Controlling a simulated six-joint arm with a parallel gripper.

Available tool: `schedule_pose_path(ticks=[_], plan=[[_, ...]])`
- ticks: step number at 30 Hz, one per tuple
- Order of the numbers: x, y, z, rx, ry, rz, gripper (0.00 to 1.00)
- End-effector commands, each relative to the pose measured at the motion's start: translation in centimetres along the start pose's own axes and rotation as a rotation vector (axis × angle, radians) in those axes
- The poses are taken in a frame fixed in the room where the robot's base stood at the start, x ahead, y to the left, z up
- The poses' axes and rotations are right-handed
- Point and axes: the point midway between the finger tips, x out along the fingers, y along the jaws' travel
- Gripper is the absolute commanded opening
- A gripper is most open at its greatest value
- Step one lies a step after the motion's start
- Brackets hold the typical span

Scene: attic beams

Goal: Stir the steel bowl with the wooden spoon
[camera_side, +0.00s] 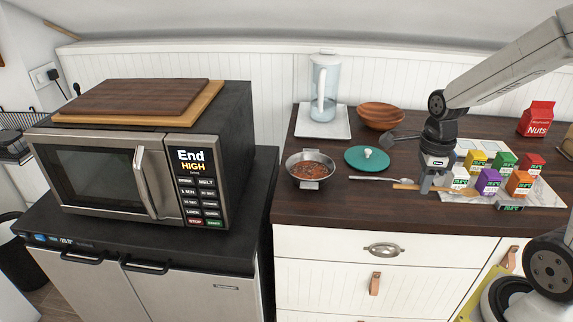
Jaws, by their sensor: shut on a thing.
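The steel bowl (292,170) stands upright on the dark counter, with reddish-brown contents inside. My gripper (425,188) is to its right, low over the counter beside the seasoning boxes. It is shut on a thin, light-brown wooden handle, which I take for the wooden spoon (405,187). The handle points left from the fingertips, low at the counter; I cannot tell whether it touches. The spoon's head is not clear. A silvery utensil (370,179) lies close to the handle's left end.
A teal lid (360,165) lies between bowl and gripper. A wooden bowl (380,115) and a glass pitcher (325,85) on a white tray (305,127) stand behind. Several small boxes (487,182) stand on a pale board at right. A microwave (90,175) stands left.

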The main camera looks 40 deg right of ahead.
Motion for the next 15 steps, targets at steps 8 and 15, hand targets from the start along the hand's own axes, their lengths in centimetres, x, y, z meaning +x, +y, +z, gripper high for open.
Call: schedule_pose_path(ticks=[8, 15], plan=[[-0.3, -1.3, 2.2, 0.002, -0.063, -0.001, 0.0], [-1.2, -3.9, 6.8, -0.001, -0.204, -0.004, 0.0]])
